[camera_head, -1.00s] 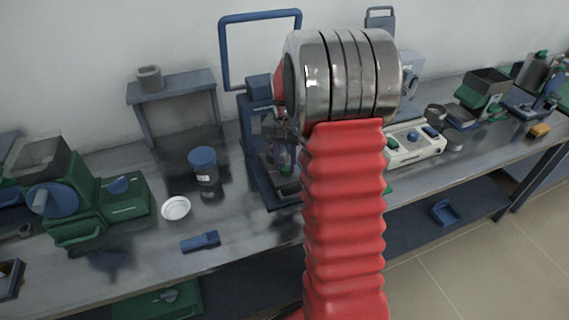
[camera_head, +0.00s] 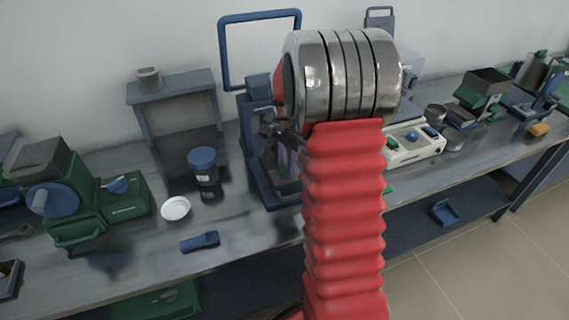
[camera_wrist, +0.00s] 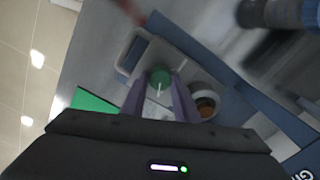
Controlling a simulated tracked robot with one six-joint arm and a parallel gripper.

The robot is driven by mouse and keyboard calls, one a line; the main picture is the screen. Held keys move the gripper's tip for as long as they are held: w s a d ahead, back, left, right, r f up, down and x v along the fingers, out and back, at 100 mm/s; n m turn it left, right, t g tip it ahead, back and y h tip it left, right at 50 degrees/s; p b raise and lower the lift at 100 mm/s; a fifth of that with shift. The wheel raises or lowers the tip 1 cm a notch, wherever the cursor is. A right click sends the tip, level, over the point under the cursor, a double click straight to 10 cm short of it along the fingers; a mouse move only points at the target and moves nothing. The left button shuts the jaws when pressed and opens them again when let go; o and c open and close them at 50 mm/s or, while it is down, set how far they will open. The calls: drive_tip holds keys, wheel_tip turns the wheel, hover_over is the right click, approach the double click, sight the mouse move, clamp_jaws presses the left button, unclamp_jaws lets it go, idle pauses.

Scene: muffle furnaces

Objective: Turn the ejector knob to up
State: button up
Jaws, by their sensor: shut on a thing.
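The ejector knob (camera_wrist: 160,75) is a small round green knob with a pale line on it, in the middle of the wrist view. My gripper (camera_wrist: 159,86) has its two purple fingers on either side of the knob and is shut on it. I cannot tell which way the knob points. In the head view, a purple finger of my gripper (camera_head: 284,160) shows low inside the blue-framed press (camera_head: 250,150). My red arm and metal wrist hide the right part of the press, and the knob cannot be made out there.
A blue-lidded jar (camera_head: 204,165), a white dish (camera_head: 175,208) and a small blue object (camera_head: 200,241) lie left of the press. A green machine (camera_head: 75,205) stands farther left. A white control box (camera_head: 415,145) stands to the right. A cup (camera_wrist: 203,100) is beside the knob.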

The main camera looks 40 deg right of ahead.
sight(285, 167)
drive_tip(key=shift+w+a, duration=0.1)
drive_tip(key=o, duration=1.1)
drive_tip(key=shift+c, duration=0.2)
drive_tip(key=shift+r, duration=0.1)
wheel_tip(285, 167, up, 14)
drive_tip(key=shift+f, duration=0.2)
